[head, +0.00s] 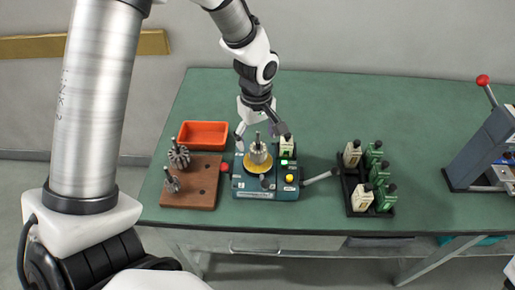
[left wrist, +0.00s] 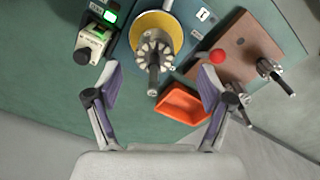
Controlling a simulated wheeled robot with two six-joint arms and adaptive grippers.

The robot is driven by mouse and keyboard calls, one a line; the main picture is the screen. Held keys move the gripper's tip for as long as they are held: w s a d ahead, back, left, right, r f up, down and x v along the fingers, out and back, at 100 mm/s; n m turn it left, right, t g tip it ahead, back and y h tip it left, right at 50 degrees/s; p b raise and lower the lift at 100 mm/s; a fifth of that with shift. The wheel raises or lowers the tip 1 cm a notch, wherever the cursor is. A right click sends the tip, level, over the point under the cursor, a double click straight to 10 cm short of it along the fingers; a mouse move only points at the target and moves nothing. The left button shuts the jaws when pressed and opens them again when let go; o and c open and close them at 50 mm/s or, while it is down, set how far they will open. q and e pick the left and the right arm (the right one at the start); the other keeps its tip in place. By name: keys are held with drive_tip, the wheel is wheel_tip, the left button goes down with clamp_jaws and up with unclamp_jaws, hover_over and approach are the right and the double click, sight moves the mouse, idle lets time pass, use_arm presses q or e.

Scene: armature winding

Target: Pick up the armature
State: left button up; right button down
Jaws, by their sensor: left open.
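An armature (head: 258,153) with a slotted grey metal core and an upright shaft sits on the yellow disc of the blue winding machine (head: 240,185). In the left wrist view the armature (left wrist: 154,50) lies ahead of the fingers, its shaft towards the camera. My left gripper (head: 260,130) is open and empty, beside the seated armature on the far side. Its two fingers (left wrist: 157,92) are spread wide and do not touch it.
An orange tray (head: 203,134) stands empty behind the block. A black rack (head: 349,190) holds several cream and green units to the right. A lever press (head: 478,150) stands at the far right. Green tabletop between is clear.

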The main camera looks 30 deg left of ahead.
use_arm(q)
drive_tip(key=f, duration=0.1)
drive_tip(key=w+f, duration=0.1)
drive_tip(key=f, duration=0.1)
drive_tip(key=shift+w+f, duration=0.15)
drive_tip(key=shift+f, duration=0.05)
drive_tip(key=shift+r, duration=0.1)
drive_tip(key=shift+s+r, duration=0.15)
drive_tip(key=shift+s, duration=0.2)
drive_tip(key=c, duration=0.4)
drive_tip(key=shift+s, duration=0.2)
clamp_jaws()
drive_tip(key=shift+r, duration=0.1)
drive_tip(key=shift+w+r, duration=0.2)
drive_tip(key=shift+r, duration=0.15)
wheel_tip(320, 180, up, 9)
drive_tip(key=shift+r+b, duration=0.1)
drive_tip(key=shift+b, duration=0.3)
drive_tip(key=shift+w, duration=0.15)
